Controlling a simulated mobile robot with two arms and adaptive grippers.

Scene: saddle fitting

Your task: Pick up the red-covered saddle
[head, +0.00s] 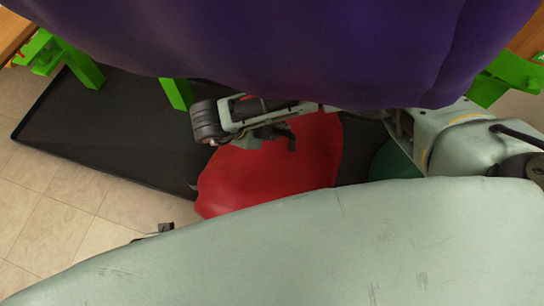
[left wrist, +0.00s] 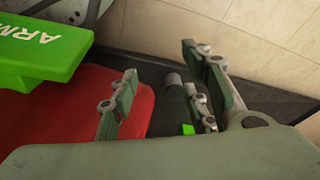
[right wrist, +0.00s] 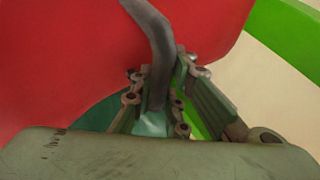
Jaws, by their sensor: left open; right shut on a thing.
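The red-covered saddle (head: 275,175) lies over the black tray in the head view, partly hidden by my grey arm link and a purple shape. Its red cover (right wrist: 75,60) fills much of the right wrist view and shows at the lower left in the left wrist view (left wrist: 60,105). My right gripper (right wrist: 163,88) is shut on a dark bent strap (right wrist: 160,45) in front of the cover; I cannot tell where the strap joins. My left gripper (left wrist: 160,95) is open and empty, close to the red cover.
A large purple covered shape (head: 260,45) blocks the top of the head view. A black tray (head: 110,125) with green posts (head: 85,70) lies on the tiled floor (head: 65,205). A green arm with lettering (left wrist: 40,50) stands close to my left gripper. A dark green shape (head: 395,160) lies right of the saddle.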

